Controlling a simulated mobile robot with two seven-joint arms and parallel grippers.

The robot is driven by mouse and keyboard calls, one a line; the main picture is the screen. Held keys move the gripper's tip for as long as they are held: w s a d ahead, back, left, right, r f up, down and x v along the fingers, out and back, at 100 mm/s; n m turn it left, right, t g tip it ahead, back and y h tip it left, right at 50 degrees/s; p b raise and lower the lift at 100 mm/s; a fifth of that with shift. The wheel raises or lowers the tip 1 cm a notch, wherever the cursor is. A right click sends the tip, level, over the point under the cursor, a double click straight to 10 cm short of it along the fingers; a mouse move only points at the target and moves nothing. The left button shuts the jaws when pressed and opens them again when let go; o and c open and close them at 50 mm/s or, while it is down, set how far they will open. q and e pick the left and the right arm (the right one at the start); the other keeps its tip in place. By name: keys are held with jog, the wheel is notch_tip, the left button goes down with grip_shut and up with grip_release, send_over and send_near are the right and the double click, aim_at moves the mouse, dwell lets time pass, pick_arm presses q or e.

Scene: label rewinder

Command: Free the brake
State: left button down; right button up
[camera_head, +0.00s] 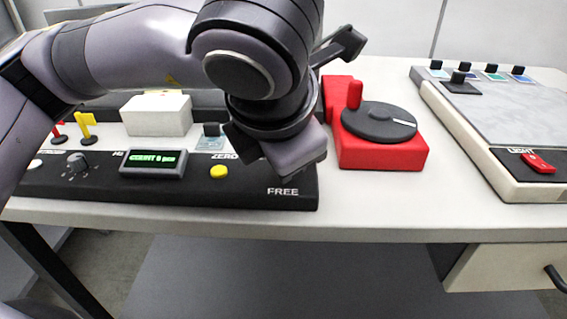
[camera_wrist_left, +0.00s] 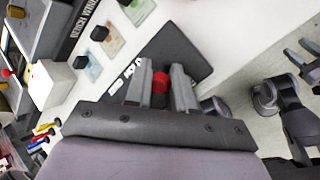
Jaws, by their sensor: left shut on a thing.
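My left gripper reaches down over the right end of the black bench panel (camera_head: 250,196), near the printed word FREE (camera_head: 283,191). Its fingertips are hidden behind the wrist in the head view. In the left wrist view my left gripper (camera_wrist_left: 160,88) has its two grey fingers on either side of a red knob (camera_wrist_left: 160,81), and is shut on it. The knob sits over the dark panel end (camera_wrist_left: 190,45). How far the brake control is turned or pushed cannot be told.
A red unit with a black dial (camera_head: 380,123) stands close to the right of my wrist. A grey-topped station (camera_head: 500,110) is further right.

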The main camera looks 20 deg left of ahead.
dwell(0.5)
pick_arm(q)
jog(key=c, duration=1)
grip_release()
jog(key=shift+s, duration=0.1)
jog(key=v, duration=0.7)
jog(key=shift+s+d, duration=0.1)
